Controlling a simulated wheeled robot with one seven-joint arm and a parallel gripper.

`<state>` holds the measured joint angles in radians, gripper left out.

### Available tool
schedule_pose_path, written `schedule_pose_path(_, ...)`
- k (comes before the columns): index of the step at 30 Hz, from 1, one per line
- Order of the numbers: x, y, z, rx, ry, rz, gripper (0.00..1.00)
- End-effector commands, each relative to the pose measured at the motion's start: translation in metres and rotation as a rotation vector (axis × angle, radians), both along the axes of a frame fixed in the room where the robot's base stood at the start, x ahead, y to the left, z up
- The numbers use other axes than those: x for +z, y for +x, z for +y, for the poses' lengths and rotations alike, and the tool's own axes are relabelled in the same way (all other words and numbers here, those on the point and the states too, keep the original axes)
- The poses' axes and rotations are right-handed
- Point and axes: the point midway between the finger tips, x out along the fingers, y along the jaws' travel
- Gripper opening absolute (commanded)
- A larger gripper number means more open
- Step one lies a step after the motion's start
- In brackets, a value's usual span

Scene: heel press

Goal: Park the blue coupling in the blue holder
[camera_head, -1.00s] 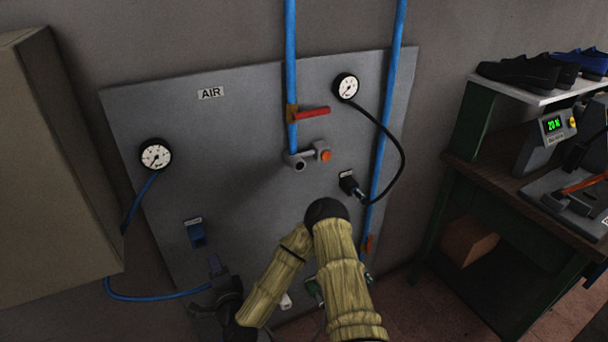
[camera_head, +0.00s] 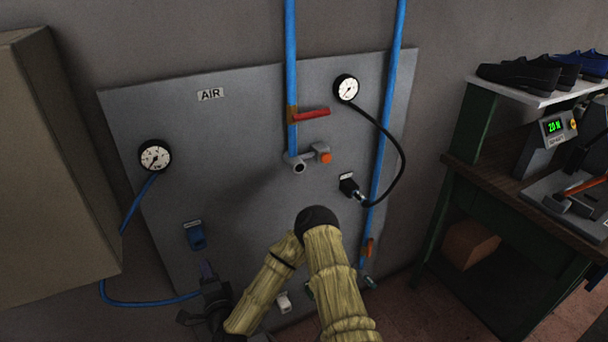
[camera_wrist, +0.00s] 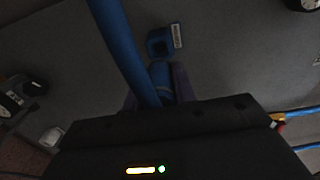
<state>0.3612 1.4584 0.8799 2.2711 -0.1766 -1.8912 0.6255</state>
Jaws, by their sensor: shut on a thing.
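The blue holder (camera_head: 195,236) is fixed low on the left part of the grey panel, under a small label. In the wrist view the holder (camera_wrist: 158,43) shows just beyond the fingertips, with a dark opening. My gripper (camera_head: 207,274) is below the holder in the head view. It is shut on the blue coupling (camera_wrist: 162,76), which sits between the two fingers and points toward the holder. A visible gap separates coupling and holder. The blue hose (camera_head: 150,298) runs from the coupling off to the left. In the head view the coupling is mostly hidden by the gripper.
A gauge (camera_head: 155,156) hangs above the holder on the grey panel (camera_head: 240,130). A beige box (camera_head: 55,160) juts out at left. A valve with a red handle (camera_head: 312,113), blue pipes and a black hose (camera_head: 402,150) are to the right. A workbench (camera_head: 500,215) stands far right.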

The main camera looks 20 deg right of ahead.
Motion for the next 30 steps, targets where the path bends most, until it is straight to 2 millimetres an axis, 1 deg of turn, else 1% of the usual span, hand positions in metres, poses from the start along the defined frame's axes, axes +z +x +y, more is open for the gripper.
schedule_pose_path(30,0.000,0.033,0.001,0.000,0.000,-0.001,0.00)
